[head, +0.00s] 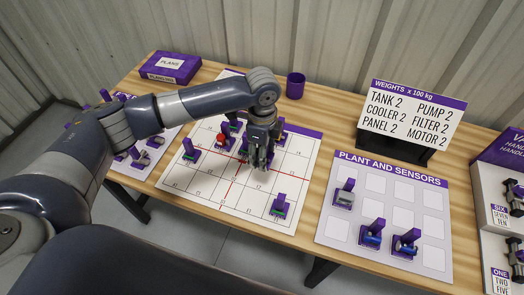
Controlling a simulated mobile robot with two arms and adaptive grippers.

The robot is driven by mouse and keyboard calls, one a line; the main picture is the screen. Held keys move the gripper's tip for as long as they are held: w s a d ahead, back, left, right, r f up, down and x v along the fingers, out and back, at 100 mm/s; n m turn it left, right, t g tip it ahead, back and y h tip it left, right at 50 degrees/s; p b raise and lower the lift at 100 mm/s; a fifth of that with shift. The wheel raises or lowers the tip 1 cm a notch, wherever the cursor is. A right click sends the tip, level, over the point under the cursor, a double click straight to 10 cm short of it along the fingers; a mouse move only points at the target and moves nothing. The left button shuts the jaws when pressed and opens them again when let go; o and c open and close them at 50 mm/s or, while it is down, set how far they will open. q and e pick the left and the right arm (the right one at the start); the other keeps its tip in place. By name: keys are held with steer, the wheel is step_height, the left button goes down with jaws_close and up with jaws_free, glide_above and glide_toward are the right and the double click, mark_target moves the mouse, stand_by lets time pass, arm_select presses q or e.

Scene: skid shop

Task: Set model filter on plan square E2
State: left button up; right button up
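The plan sheet (215,205), a white grid with red lines, lies on the wooden table. My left gripper (259,160) points down low over its middle right, close to several purple-handled models. The gripper covers part of the grid, and I cannot tell whether its fingers hold a model. I cannot tell which model is the filter. The square labels are too small to read surely. My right gripper is out of view.
The plant and sensors board (420,200) at right holds a grey model (345,194) and two blue ones (373,234) (406,243). A weights sign (413,115), purple cup (295,85) and plans box (170,67) stand behind. Another board with models lies left, partly behind my arm.

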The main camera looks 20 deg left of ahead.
arm_select(q)
steer(key=shift+f, duration=0.1)
steer(key=shift+f+b, duration=1)
steer(key=shift+f, duration=1.6)
steer(key=shift+f, duration=0.1)
steer(key=shift+f+b, duration=0.4)
steer(key=shift+f, duration=1.25)
steer(key=shift+p, duration=0.45)
